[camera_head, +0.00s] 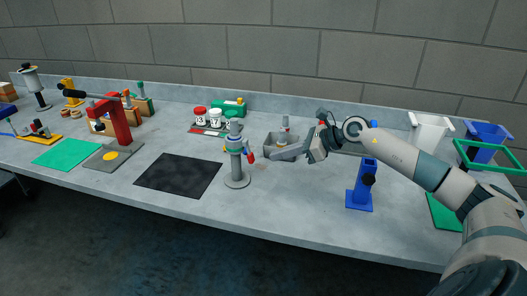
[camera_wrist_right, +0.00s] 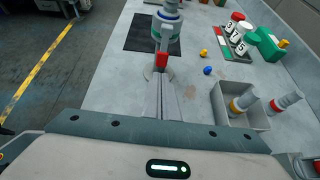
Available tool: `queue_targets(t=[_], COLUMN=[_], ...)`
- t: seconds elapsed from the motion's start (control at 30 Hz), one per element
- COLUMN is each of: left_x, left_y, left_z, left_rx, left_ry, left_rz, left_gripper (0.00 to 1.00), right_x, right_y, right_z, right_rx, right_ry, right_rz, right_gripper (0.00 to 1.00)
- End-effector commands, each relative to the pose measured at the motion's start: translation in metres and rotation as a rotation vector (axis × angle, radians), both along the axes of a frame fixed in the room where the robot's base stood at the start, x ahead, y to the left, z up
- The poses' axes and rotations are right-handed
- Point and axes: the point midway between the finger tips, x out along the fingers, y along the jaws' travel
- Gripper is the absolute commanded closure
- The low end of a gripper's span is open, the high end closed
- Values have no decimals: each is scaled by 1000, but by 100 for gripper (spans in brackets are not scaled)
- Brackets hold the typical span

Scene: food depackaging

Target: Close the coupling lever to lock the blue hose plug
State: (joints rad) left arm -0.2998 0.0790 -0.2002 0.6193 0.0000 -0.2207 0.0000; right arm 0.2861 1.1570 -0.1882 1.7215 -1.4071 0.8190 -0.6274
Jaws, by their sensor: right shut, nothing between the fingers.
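The grey coupling stand (camera_head: 237,170) stands upright on the bench on a round base. Its red lever (camera_head: 251,155) hangs on the side facing my right gripper. The lever also shows in the wrist view (camera_wrist_right: 162,60), just beyond my fingertips. My right gripper (camera_head: 275,156) is shut and empty, pointing left at the lever; its fingers (camera_wrist_right: 161,82) lie together in the wrist view. I cannot tell whether the fingertips touch the lever. My left gripper is out of view.
A grey bin (camera_wrist_right: 259,120) holding ringed plugs stands close behind my right gripper. A small yellow piece (camera_wrist_right: 204,53) and blue piece (camera_wrist_right: 208,70) show beside the stand. A black mat (camera_head: 180,176) lies left; a blue stand (camera_head: 359,190) stands right.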

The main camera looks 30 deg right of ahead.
Motion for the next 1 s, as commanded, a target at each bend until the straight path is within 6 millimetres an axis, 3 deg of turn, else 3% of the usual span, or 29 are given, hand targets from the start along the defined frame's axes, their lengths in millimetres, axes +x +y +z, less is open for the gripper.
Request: queue_targets(t=[0.2, 0.4, 1.0], left_x=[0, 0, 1], left_y=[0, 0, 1], left_z=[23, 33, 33], left_rx=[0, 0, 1], left_ry=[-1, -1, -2], left_rz=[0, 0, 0], left_gripper=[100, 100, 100], right_x=[23, 36, 41], right_y=[18, 29, 33], right_z=[-7, -13, -20], right_rx=[2, 2, 1], right_ry=[-1, 0, -3], right_rz=[1, 0, 0], right_gripper=[100, 100, 100])
